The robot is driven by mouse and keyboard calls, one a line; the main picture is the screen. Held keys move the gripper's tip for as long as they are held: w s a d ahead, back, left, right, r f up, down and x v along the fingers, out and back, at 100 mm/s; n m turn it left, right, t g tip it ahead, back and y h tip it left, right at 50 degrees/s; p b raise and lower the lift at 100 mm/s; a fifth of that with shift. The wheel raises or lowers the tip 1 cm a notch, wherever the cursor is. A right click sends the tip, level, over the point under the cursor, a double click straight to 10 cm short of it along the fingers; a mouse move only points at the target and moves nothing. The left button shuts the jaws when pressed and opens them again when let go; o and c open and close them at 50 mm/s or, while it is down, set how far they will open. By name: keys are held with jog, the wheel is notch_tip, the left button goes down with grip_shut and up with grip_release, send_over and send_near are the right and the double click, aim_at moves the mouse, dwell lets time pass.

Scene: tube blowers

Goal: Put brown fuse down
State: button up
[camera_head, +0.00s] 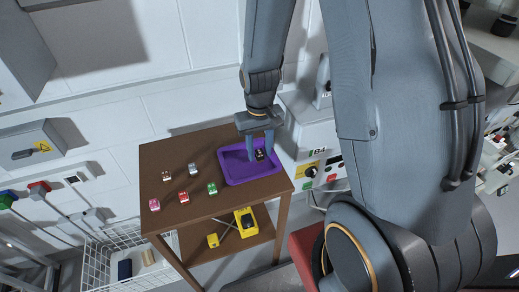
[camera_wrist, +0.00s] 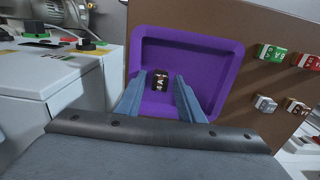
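A dark fuse (camera_head: 260,155) with white marking, black to dark brown, sits in the purple tray (camera_head: 234,176) on the brown table. The wrist view shows this dark fuse (camera_wrist: 160,80) over the tray floor (camera_wrist: 205,65). My gripper (camera_head: 261,155) points down into the tray, with one finger on each side of the fuse. In the wrist view, my gripper (camera_wrist: 161,82) is open, with a gap between each fingertip and the fuse. Another fuse, brownish (camera_head: 167,177), stands on the table left of the tray; it also shows in the wrist view (camera_wrist: 297,106).
On the brown table (camera_head: 165,150) left of the tray stand a grey fuse (camera_head: 194,169), green fuse (camera_head: 212,188), red fuse (camera_head: 183,198) and pink fuse (camera_head: 154,205). A grey machine (camera_head: 310,130) stands close to the tray's right. A lower shelf holds yellow items (camera_head: 245,221).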

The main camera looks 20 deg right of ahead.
aim_at(259, 151)
jog(key=shift+r, duration=0.1)
notch_tip(259, 151, up, 12)
jog(key=b, duration=0.2)
jog(key=s, duration=0.9)
jog(key=shift+s+f+t, duration=0.2)
jog(key=shift+f+t, duration=0.2)
